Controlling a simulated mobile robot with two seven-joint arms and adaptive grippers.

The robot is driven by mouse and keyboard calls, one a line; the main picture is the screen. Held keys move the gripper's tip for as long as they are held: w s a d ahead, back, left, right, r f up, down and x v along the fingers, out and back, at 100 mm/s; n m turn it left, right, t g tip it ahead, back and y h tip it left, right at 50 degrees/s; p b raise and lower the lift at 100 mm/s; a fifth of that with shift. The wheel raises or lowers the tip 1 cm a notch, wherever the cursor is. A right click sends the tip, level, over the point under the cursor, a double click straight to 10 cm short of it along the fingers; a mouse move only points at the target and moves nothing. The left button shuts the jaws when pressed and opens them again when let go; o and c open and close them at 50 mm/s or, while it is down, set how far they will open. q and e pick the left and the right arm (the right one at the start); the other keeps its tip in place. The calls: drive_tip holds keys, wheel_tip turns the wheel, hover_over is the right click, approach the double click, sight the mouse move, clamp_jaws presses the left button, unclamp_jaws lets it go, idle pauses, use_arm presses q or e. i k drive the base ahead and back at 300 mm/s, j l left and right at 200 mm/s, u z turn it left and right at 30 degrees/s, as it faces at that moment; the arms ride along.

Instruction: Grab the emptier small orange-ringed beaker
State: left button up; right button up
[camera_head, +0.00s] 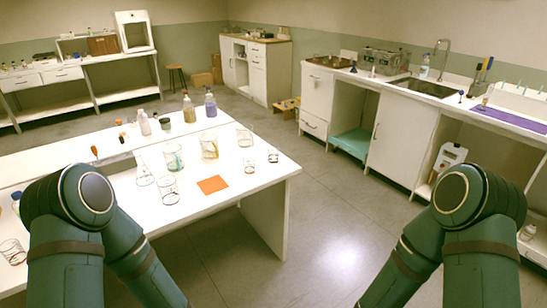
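Two small clear beakers stand near the right edge of the white table (215,207): one small beaker (249,163) and, farther right, another small beaker (273,156). They are too small in view to tell ring colours or fill levels. An orange square (212,185) lies flat on the table in front of them. Both my arms are folded at the lower left and lower right, their forearms running down out of the picture. Neither gripper is in view.
Larger beakers stand nearby: a yellowish one (209,147), a blue-green one (174,158) and a clear one (168,188). A conical flask (144,175) is left of them. Bottles (211,105) stand behind. The floor right of the table is clear.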

sight(249, 165)
drive_tip(key=i+l, duration=0.2)
drive_tip(key=i, duration=0.2)
drive_tip(key=i+l, duration=0.15)
drive_tip(key=i, duration=0.2)
drive_tip(key=i+l, duration=0.2)
drive_tip(key=i, duration=0.2)
drive_tip(key=j+u, duration=0.05)
